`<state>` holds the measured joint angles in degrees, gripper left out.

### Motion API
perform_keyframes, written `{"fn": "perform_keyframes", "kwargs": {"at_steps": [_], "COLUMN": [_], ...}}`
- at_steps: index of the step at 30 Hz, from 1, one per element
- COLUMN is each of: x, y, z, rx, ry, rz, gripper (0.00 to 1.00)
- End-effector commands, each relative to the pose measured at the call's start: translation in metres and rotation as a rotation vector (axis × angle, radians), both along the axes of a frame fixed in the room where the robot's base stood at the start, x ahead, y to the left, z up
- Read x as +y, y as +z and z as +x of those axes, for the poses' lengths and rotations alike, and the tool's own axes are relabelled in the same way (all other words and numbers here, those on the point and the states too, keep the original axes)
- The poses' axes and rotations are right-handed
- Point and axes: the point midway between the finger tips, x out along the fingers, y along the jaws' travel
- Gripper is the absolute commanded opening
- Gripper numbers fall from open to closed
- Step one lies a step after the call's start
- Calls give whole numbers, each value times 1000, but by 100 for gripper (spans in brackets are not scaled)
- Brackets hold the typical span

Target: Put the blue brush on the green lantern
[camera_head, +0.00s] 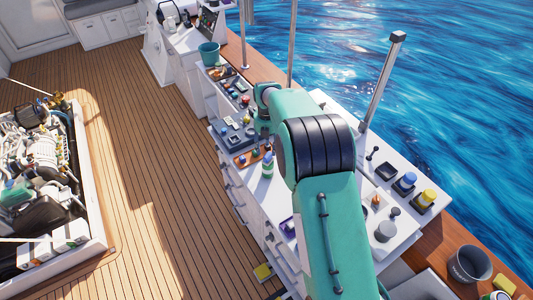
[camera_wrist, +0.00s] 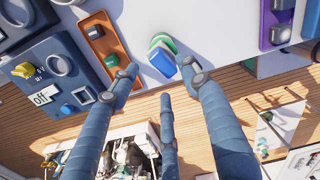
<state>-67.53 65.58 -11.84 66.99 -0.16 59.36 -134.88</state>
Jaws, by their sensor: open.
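A green round thing, apparently the green lantern (camera_wrist: 158,40), stands on the white counter top in the wrist view. A blue block-like thing, apparently the blue brush (camera_wrist: 162,62), overlaps its near side and looks to lie on it; I cannot tell how firmly it rests. My gripper (camera_wrist: 160,74) is open, with its fingers spread on both sides of the blue thing and no clear contact. In the head view the green lantern (camera_head: 267,168) stands upright near the counter's front edge, with a bluish upper part. My gripper is mostly hidden there by my arm.
An orange tray (camera_wrist: 97,42) with small items lies left of the lantern, beside blue-grey switch boxes (camera_wrist: 70,75). A purple tray (camera_wrist: 275,25) is at the right. A teal bucket (camera_head: 209,53) stands farther back. The wooden deck (camera_head: 150,190) is open, beside the engine hatch (camera_head: 45,165).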

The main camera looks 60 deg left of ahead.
Motion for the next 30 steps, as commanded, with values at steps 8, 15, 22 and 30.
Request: {"fn": "perform_keyframes", "kwargs": {"at_steps": [8, 15, 22, 30], "x": [0, 0, 0, 0], "y": [46, 68, 73, 73], "z": [0, 0, 0, 0], "rx": [-1, 0, 1, 1], "ry": [0, 0, 0, 0], "rz": [1, 0, -1, -1], "gripper": [47, 47, 47, 47]}}
